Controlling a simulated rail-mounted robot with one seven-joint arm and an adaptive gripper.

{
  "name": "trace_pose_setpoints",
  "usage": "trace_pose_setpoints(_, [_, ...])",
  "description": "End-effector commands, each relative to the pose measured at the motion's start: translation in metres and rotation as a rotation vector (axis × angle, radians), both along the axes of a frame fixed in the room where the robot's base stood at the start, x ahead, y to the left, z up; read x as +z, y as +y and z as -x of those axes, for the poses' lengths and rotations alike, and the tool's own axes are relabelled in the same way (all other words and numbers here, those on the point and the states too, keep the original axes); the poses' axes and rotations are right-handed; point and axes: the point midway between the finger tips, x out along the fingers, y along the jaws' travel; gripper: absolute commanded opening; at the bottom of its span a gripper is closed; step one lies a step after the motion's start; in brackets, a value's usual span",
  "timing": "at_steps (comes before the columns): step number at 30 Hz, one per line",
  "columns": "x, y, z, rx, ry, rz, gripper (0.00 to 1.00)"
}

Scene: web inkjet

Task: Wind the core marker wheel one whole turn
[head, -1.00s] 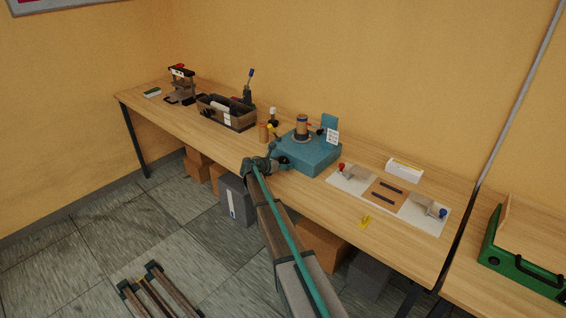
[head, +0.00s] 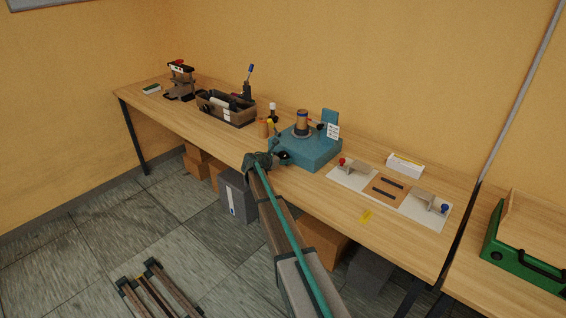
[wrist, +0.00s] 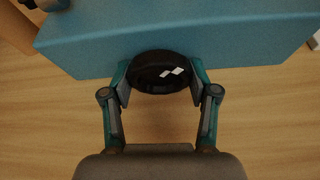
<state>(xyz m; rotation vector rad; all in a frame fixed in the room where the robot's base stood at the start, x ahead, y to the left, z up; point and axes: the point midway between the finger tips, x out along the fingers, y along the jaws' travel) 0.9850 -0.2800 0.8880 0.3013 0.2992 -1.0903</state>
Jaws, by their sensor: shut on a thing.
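The core marker wheel (wrist: 158,72) is a dark round knob with white checker marks, on the front of a teal machine (wrist: 200,35). In the wrist view my gripper (wrist: 160,80) is shut on the wheel, one finger at each side of its rim. In the head view the teal machine (head: 312,150) stands on the bench with a brown core on a spindle (head: 302,122) on top. My gripper (head: 278,158) reaches its front left side there. The wheel is a small dark shape in that view, partly hidden by my gripper.
A white plate with two clamps (head: 345,178) and a white box (head: 405,165) lie to the right.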

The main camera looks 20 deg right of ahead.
Motion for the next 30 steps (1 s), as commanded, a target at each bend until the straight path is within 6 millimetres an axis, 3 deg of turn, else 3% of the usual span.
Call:
trace_pose_setpoints(1, [-0.0068, -0.0004, 0.0022, -0.001, -0.038, -0.016, 0.25])
trace_pose_setpoints(10, [-0.0043, -0.0001, 0.0008, 0.0, -0.229, -0.108, 0.25])
trace_pose_setpoints(23, [-0.0001, 0.0003, -0.0004, 0.0, -0.264, -0.128, 0.25])
trace_pose_setpoints(24, [-0.0001, 0.0003, -0.0004, 0.0, -0.264, -0.128, 0.64])
trace_pose_setpoints(28, [-0.0001, 0.0004, -0.0004, 0.0, -0.264, -0.126, 0.85])
trace_pose_setpoints(30, [0.0, 0.0004, -0.0005, 0.0, -0.264, -0.126, 0.85])
